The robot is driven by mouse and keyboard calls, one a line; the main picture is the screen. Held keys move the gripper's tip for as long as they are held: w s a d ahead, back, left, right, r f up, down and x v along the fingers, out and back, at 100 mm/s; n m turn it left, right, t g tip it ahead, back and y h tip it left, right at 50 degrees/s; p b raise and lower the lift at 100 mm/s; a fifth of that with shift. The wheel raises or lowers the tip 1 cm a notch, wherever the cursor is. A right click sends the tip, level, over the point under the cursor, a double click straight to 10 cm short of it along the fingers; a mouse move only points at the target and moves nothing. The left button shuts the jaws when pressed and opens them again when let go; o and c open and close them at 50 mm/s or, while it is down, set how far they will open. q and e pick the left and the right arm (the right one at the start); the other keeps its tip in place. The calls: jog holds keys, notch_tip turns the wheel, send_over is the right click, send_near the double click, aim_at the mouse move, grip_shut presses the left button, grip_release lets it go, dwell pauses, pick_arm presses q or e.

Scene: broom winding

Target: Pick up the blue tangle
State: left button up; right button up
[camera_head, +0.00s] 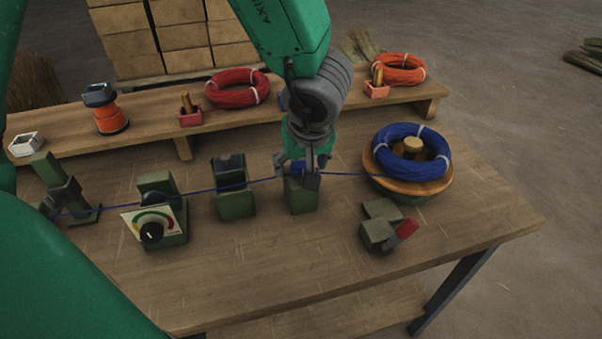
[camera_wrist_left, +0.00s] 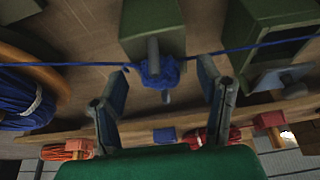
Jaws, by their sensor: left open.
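The blue tangle (camera_head: 298,167) is a small knot of blue strand at a green guide block (camera_head: 301,197) on the bench. In the left wrist view the tangle (camera_wrist_left: 160,73) bunches around a grey pin on the block, with blue strand running out to both sides. My left gripper (camera_head: 304,176) is above the block, pointing down, and partly hides the tangle in the head view. In the left wrist view its fingers (camera_wrist_left: 160,92) are apart on either side of the tangle, with nothing held. My right gripper is not in view.
A blue coil (camera_head: 383,150) sits on a wooden turntable at right. Green blocks (camera_head: 232,200) and a dial gauge (camera_head: 150,226) stand along the strand at left. Red coil (camera_head: 237,90) lies on the back shelf.

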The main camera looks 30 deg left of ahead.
pick_arm(q)
jog(key=shift+d, duration=0.15)
jog(key=shift+c, duration=0.4)
jog(key=c, duration=0.8)
jog(key=shift+o, duration=0.2)
